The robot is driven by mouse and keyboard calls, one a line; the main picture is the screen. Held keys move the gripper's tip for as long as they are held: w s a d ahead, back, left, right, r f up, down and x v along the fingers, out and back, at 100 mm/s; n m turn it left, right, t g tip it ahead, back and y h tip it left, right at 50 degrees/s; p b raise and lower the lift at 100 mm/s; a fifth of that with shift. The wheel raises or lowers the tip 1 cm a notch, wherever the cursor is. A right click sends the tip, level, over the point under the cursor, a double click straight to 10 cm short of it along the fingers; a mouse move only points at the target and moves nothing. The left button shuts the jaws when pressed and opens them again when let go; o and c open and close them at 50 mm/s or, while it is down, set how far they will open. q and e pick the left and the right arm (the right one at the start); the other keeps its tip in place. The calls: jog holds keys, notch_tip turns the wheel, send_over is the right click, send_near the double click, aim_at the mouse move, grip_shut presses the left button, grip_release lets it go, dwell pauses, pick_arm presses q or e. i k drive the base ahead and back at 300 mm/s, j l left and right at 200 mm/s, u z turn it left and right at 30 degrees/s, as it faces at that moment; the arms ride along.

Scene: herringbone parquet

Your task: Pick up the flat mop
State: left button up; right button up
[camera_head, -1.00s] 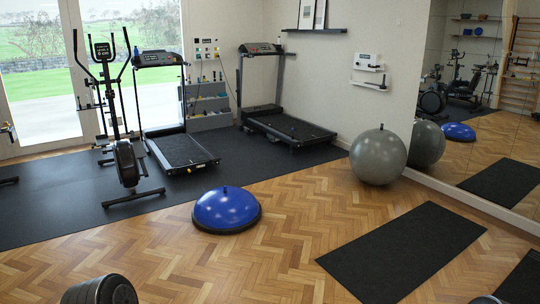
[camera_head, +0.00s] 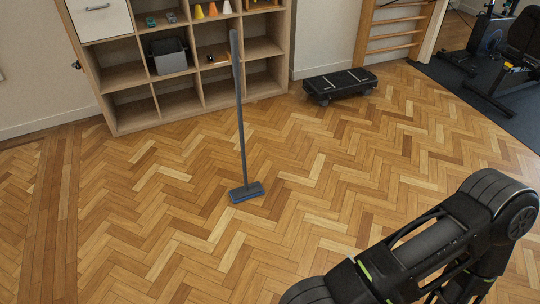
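The flat mop (camera_head: 240,130) stands upright on the parquet in the middle of the head view, in front of the shelf unit. It has a long dark grey handle and a small flat head (camera_head: 246,192) with a blue-grey pad resting on the floor. Nothing touches the mop except the floor. A dark arm of mine reaches in at the lower right, well apart from the mop. Neither of my grippers shows in the view.
A wooden cubby shelf (camera_head: 127,76) stands behind the mop, holding a grey bin (camera_head: 168,56) and small cones (camera_head: 213,9). A low black wheeled platform (camera_head: 340,84) is to its right, near wall bars (camera_head: 392,38). Exercise machines stand on a dark mat at upper right. The surrounding parquet is clear.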

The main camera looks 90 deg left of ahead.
aim_at(248, 191)
jog(key=u, duration=3.15)
jog(key=i+j+z, duration=0.15)
jog(key=i+j, duration=0.15)
jog(key=i+j+z, duration=0.15)
jog(key=i+j, duration=0.15)
jog(key=i+j+z, duration=0.1)
jog(key=i+j, duration=0.3)
jog(key=i+j+z, duration=0.15)
jog(key=j, duration=0.25)
jog(key=i+j+z, duration=0.15)
jog(key=i+j, duration=0.25)
jog(key=i+j+z, duration=0.15)
jog(key=j, duration=0.35)
jog(key=i+l, duration=0.05)
jog(key=i, duration=0.05)
